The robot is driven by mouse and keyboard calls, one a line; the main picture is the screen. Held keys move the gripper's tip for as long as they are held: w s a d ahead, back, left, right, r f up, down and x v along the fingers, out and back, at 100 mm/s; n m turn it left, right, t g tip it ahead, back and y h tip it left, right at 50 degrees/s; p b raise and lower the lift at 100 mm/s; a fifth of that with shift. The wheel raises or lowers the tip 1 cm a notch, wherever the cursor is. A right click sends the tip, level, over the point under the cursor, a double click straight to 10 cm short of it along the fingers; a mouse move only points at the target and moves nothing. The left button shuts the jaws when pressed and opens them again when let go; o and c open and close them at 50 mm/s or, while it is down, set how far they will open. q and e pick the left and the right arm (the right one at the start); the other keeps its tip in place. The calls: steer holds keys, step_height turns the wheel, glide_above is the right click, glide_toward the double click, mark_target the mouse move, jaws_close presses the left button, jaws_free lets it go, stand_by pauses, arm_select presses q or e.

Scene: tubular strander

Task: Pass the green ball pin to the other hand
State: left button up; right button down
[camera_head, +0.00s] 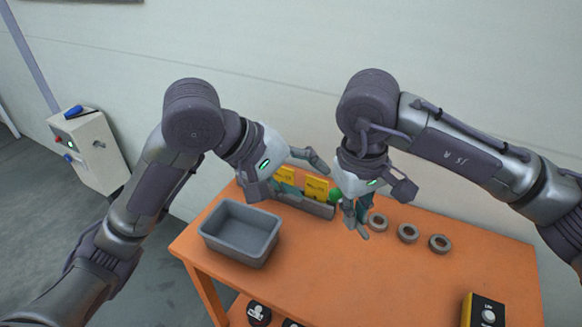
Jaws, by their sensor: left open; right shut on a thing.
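The green ball pin (336,195) shows as a round green ball just left of my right gripper, above the orange table. The rest of the pin is hidden behind the gripper. My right gripper (360,222) points down and is shut on it; the grip itself is mostly hidden by the gripper's body. My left gripper (298,183) is open and empty, left of the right gripper, with its fingers spread toward the ball. It stands over a grey rack with yellow labelled plates (316,188) and partly covers it.
A grey bin (240,232) stands on the orange table (340,285) at the left. Three grey rings (408,233) lie right of the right gripper. A yellow-black box (484,311) is at the front right. The table's middle front is clear.

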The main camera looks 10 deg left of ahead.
mark_target(334, 194)
arm_select(q)
steer(key=x, duration=0.8)
steer(key=shift+w+d+f, duration=0.1)
steer(key=shift+w+f, duration=0.05)
steer(key=shift+f, duration=0.05)
jaws_close()
arm_select(e)
steer(key=c, duration=1.2)
jaws_free()
steer(key=shift+o, duration=0.2)
